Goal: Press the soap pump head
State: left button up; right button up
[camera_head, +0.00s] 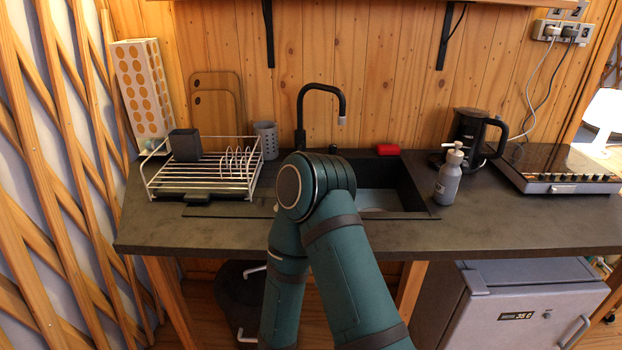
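The soap bottle (448,182) is grey and stands upright on the dark counter, just right of the sink. Its pale pump head (455,152) is on top, with the short spout toward the left. Nothing of mine touches it. One of my teal arms rises from the bottom edge and bends in front of the sink, left of the bottle. Neither of my grippers shows in this view.
A black kettle (468,132) stands close behind the bottle, and a cooktop (555,168) lies to the right. The sink (405,190), black faucet (300,115), red sponge (388,149) and dish rack (205,180) are left. Counter in front of the bottle is clear.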

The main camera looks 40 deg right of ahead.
aim_at(457, 145)
jog(key=z, duration=2.15)
